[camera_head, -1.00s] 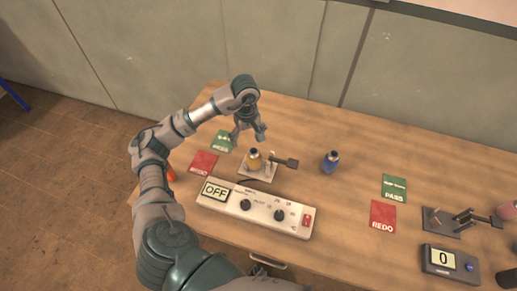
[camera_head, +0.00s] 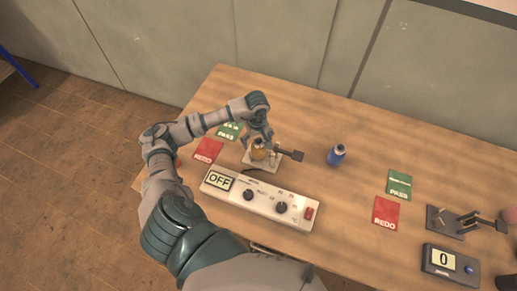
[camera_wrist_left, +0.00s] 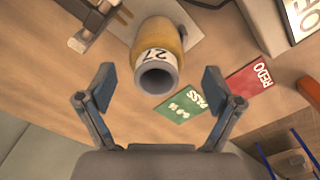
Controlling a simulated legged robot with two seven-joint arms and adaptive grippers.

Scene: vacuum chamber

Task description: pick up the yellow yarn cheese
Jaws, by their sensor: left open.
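The yellow yarn cheese (camera_head: 258,152) stands on a small light plate (camera_head: 247,163) behind the white control box, and my left gripper (camera_head: 261,137) is right above and behind it, hiding part of it. In the left wrist view the cheese (camera_wrist_left: 166,36) shows its grey hollow tube end and a white label reading 27. My open left gripper (camera_wrist_left: 158,83) has its two fingers spread on either side of the tube end, with gaps on both sides. I cannot tell how deep the fingers reach. My right gripper is not in view.
A dark-handled lever (camera_head: 290,154) stands beside the cheese. The control box (camera_head: 262,198) reads OFF. Green PASS (camera_head: 229,131) and red REDO (camera_head: 208,150) cards lie left. A blue cheese (camera_head: 336,155) stands right, with open table around it.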

